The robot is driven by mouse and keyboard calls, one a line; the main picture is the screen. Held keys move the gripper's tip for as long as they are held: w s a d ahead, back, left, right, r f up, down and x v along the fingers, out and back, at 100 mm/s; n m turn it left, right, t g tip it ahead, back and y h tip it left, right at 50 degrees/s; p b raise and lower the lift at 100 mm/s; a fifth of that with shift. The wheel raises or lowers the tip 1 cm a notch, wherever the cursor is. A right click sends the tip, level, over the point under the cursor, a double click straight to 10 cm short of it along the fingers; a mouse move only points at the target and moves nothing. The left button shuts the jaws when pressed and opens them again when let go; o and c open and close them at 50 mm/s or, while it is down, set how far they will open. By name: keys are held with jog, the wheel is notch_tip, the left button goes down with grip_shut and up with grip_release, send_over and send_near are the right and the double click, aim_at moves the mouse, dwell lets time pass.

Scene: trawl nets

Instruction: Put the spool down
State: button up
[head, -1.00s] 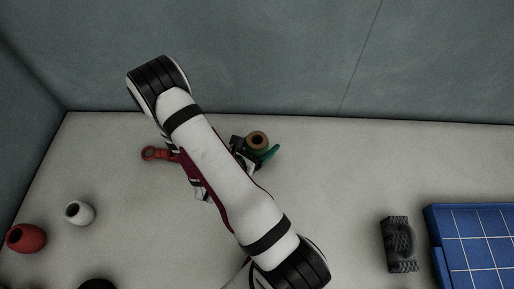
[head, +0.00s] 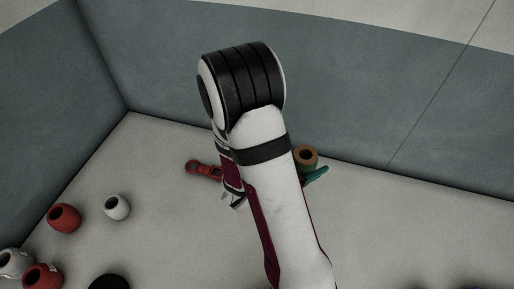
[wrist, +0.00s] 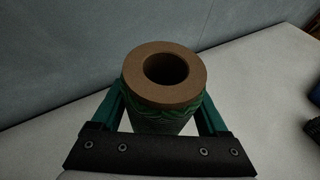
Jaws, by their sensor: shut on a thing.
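The spool (wrist: 165,85) is a cylinder with a brown hollow core and green twine wound below its brown top ring. In the wrist view it stands between the two teal fingers of my gripper (wrist: 163,112), which are shut on its sides. In the head view the spool (head: 306,157) shows at the right edge of my arm, close to the back wall, with one teal finger of my gripper (head: 316,175) beside it. Its lower end is hidden, so I cannot tell whether it touches the table.
A red shackle-like piece (head: 202,169) lies left of my arm. A white pot (head: 117,207) and red pots (head: 64,218) stand at the left. A dark round thing (head: 108,282) is at the bottom edge.

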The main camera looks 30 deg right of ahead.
jog(key=w+a+f+n+t+y, duration=0.1)
jog(key=w+a+n+t+y, duration=0.3)
jog(key=w, duration=0.6)
jog(key=w+a+f+n+t+h, duration=0.1)
jog(key=w+a+n+t, duration=0.15)
jog(key=w+a, duration=0.55)
jog(key=w+a+r+n+t+y, duration=0.35)
jog(key=w+a+n+y, duration=0.35)
jog(key=w+a, duration=0.85)
jog(key=shift+t+y, duration=0.3)
jog(key=shift+t, duration=0.1)
jog(key=w+a+f, duration=0.1)
jog(key=a+f, duration=0.1)
jog(key=a, duration=0.1)
jog(key=w+a+f, duration=0.2)
jog(key=a, duration=0.2)
jog(key=w+a+f, duration=0.2)
jog(key=a, duration=0.1)
jog(key=shift+a+f, duration=0.25)
jog(key=shift+f, duration=0.15)
jog(key=f, duration=0.4)
jog(key=shift+a, duration=0.4)
jog(key=shift+f, duration=0.25)
jog(key=o, duration=1.4)
jog(key=shift+f, duration=0.1)
